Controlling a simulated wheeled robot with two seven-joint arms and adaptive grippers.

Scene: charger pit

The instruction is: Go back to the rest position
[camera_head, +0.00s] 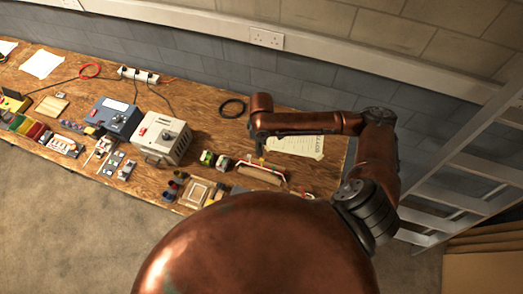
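My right arm comes in from the right, copper coloured, and reaches over the right end of the wooden workbench (205,125). Its far end, with what seems to be my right gripper (262,146), hangs near a sheet of paper and the small parts on the bench. It is small and dark here, so I cannot tell whether its fingers are open or shut. No object clearly hangs from it. My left gripper is not in view. A large copper part of my own body fills the bottom middle and hides the bench front there.
On the bench stand a blue box (114,118), a cream box (163,140), a power strip (138,75), a black cable coil (232,108), a paper sheet (298,146) and several small parts. A grey ladder (470,165) leans at the right. Bare floor (60,230) lies at lower left.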

